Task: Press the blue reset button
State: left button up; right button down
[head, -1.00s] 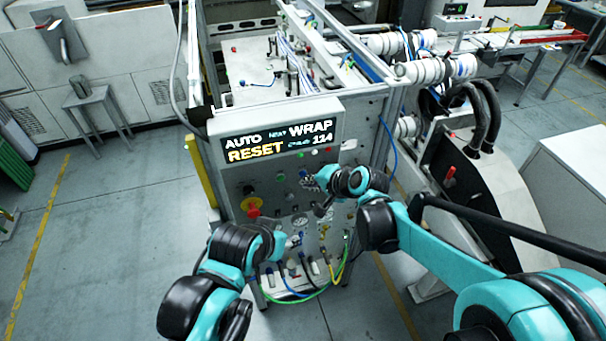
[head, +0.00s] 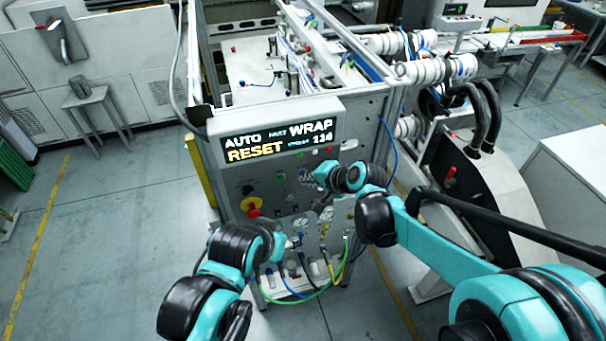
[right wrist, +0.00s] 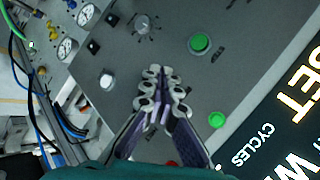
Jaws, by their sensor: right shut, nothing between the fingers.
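The control panel (head: 285,215) of the machine fills the middle of the head view, below a display (head: 280,139) reading AUTO, WRAP and RESET. My right gripper (head: 308,179) is at the panel's upper right part. In the right wrist view the right gripper (right wrist: 163,77) is shut and empty, its fingertips over the panel face between a white button (right wrist: 107,80) and a green button (right wrist: 201,43). I cannot tell whether it touches. I cannot make out the blue button; the fingers may hide it. My left gripper (head: 293,241) is low before the panel, too small to read.
A red emergency knob on yellow (head: 252,207) is at the panel's left. A second green button (right wrist: 217,119) and gauges (right wrist: 67,47) lie around the right gripper. Hoses (head: 312,290) loop below the panel. Open floor (head: 110,240) lies to the left.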

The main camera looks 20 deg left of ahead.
jog(key=shift+w+a, duration=0.1)
jog(key=shift+w, duration=0.1)
jog(key=shift+s, duration=0.1)
dwell(0.4)
jog(key=shift+s+d, duration=0.45)
jog(key=shift+s, duration=0.15)
jog(key=s+d, duration=0.1)
jog(key=s, duration=0.1)
jog(key=s+d, duration=0.1)
jog(key=s, duration=0.1)
jog(key=shift+d, duration=0.4)
dwell(0.6)
